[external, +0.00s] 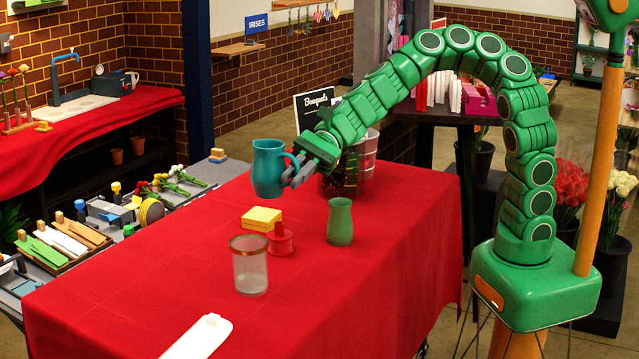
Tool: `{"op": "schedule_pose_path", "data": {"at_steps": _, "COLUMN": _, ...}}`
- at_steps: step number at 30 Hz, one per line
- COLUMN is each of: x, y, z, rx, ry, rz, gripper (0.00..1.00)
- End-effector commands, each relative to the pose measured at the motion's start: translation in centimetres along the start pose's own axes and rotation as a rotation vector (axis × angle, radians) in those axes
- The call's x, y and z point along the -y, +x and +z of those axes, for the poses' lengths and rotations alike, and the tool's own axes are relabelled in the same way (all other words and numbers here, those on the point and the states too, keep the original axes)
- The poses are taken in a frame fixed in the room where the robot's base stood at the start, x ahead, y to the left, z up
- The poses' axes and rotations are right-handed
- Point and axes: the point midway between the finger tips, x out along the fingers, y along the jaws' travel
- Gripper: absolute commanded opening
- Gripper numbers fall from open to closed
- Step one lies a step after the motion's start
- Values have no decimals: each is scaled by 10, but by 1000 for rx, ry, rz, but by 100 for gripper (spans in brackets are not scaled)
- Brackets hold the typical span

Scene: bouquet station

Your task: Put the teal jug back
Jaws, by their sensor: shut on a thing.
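The teal jug (268,168) is upright in the external view, held in the air at the far left part of the red-covered table. My gripper (297,172) is shut on the jug's handle, on the jug's right side. The jug's base looks clear of the cloth. My green arm arches in from the right to reach it. The handle is partly hidden by the gripper's fingers.
On the red table (130,285) stand a yellow block (261,218), a red stand (280,241), a frosted glass (249,267), a green vase (340,222) and a white tray (200,338). A black sign (316,108) and clear containers (366,155) stand behind my gripper. The front left cloth is clear.

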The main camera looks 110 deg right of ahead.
Motion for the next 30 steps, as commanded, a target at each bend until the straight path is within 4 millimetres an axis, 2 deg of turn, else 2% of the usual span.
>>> {"op": "schedule_pose_path", "data": {"at_steps": 1, "x": 15, "y": -6, "z": -9, "rx": -14, "ry": 14, "rz": -34, "gripper": 0}}
{"op": "schedule_pose_path", "data": {"at_steps": 5, "x": 44, "y": -20, "z": -28, "rx": -47, "ry": 46, "rz": -103, "gripper": 0}}
{"op": "schedule_pose_path", "data": {"at_steps": 13, "x": 80, "y": -40, "z": -54, "rx": -95, "ry": 88, "rz": -193, "gripper": 0}}
{"op": "schedule_pose_path", "data": {"at_steps": 19, "x": 94, "y": -51, "z": -66, "rx": -115, "ry": 107, "rz": -231, "gripper": 0}}
{"op": "schedule_pose_path", "data": {"at_steps": 30, "x": 86, "y": -44, "z": -83, "rx": -114, "ry": 108, "rz": -230, "gripper": 0}}
